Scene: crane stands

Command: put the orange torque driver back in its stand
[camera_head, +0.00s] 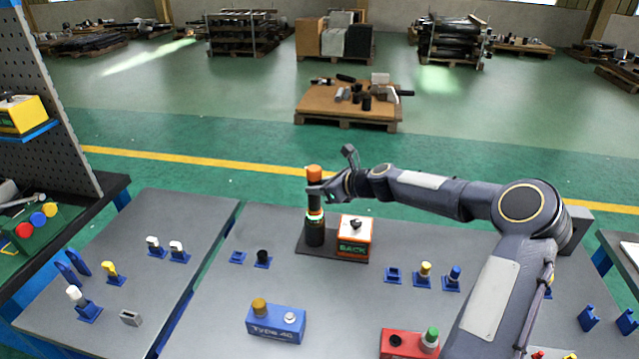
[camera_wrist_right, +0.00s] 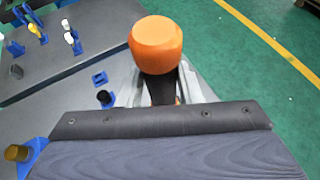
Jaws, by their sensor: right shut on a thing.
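The orange torque driver (camera_head: 314,173) stands upright, with an orange cap above a dark shaft. My right gripper (camera_head: 318,190) is shut on it just below the cap. In the right wrist view the orange cap (camera_wrist_right: 156,45) fills the upper middle and hides most of the shaft. Below the gripper the driver lines up over a black cylindrical holder (camera_head: 315,234) on a dark base plate (camera_head: 345,257). A light and orange ring shows at the holder's top; I cannot tell how deep the driver sits. My left gripper is not in view.
An orange and white box (camera_head: 354,240) marked "BACK" stands right beside the holder. A blue "Type 40" block (camera_head: 276,323) and a red block (camera_head: 408,344) lie nearer the front. Small blue holders (camera_head: 393,276) dot the grey table.

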